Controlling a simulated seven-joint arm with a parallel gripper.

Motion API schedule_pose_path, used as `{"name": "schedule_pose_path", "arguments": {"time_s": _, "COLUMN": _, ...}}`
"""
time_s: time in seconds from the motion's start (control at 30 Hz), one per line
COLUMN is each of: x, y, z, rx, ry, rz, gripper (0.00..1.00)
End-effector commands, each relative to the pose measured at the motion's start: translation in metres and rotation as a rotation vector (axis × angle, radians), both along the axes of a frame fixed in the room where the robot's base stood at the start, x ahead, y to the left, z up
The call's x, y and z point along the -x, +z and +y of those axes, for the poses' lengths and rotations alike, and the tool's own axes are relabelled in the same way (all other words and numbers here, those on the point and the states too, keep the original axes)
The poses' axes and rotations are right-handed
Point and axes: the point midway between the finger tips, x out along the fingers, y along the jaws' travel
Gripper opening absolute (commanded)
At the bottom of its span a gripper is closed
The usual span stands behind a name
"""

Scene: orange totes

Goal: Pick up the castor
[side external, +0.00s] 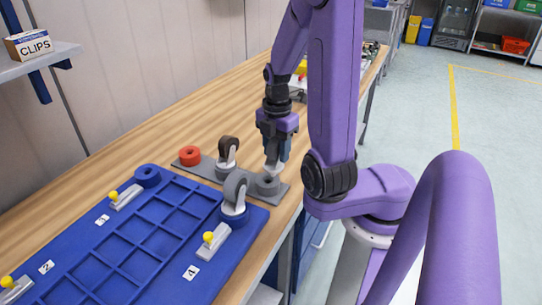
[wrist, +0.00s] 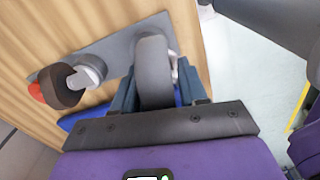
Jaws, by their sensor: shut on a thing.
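My gripper (side external: 273,158) is shut on a castor with a dark grey wheel. The wheel (wrist: 153,70) shows between the two blue fingers in the wrist view, with a bit of its silver bracket (wrist: 176,70) beside it. In the side view only the castor's pale metal part (side external: 273,170) shows under the fingers, right over the grey ring (side external: 267,184) on the grey plate. I cannot tell whether the castor touches that ring. A brown-wheeled castor (side external: 228,149) stands upright on the same plate. Another grey-wheeled castor (side external: 235,190) stands at the blue board's corner.
Bare bench (side external: 180,125) lies behind the plate.

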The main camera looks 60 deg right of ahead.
Motion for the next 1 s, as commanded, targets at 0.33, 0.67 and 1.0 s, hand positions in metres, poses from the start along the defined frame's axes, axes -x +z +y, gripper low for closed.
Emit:
{"name": "schedule_pose_path", "arguments": {"time_s": 0.33, "x": 0.04, "y": 0.042, "z": 0.008, "rx": 0.006, "ry": -0.005, "rz": -0.005, "gripper": 0.0}}
{"name": "schedule_pose_path", "arguments": {"time_s": 0.67, "x": 0.085, "y": 0.061, "z": 0.02, "rx": 0.005, "ry": -0.005, "rz": -0.003, "gripper": 0.0}}
{"name": "schedule_pose_path", "arguments": {"time_s": 1.0, "x": 0.11, "y": 0.073, "z": 0.026, "rx": 0.003, "ry": -0.002, "rz": -0.001, "gripper": 0.0}}
